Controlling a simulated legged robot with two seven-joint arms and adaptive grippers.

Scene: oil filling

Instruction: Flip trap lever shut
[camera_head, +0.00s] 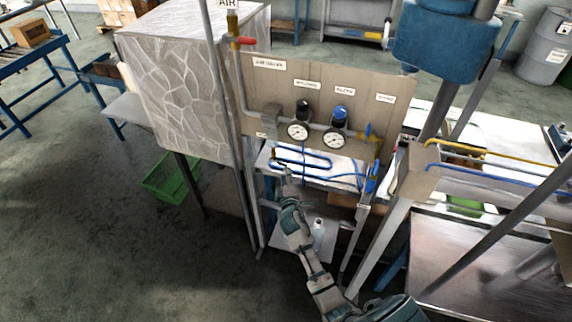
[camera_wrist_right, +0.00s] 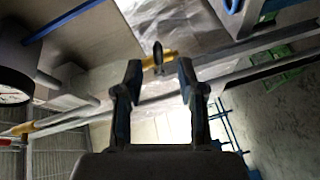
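The trap lever appears to be the small grey lever (camera_wrist_right: 158,50) on a yellow fitting (camera_wrist_right: 160,60) in the right wrist view. It lies just beyond and between my fingertips, with no clear contact. In the head view the fitting is small and partly hidden by my gripper, under the grey trap body (camera_head: 270,126) at the panel's lower left. My right gripper (camera_head: 284,172) reaches up to it from below. In the wrist view the right gripper (camera_wrist_right: 160,70) is open and empty, its two fingers apart. My left gripper is not in view.
A blue hose (camera_head: 305,163) lies below the panel. A vertical pipe (camera_head: 227,100) stands left of my gripper.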

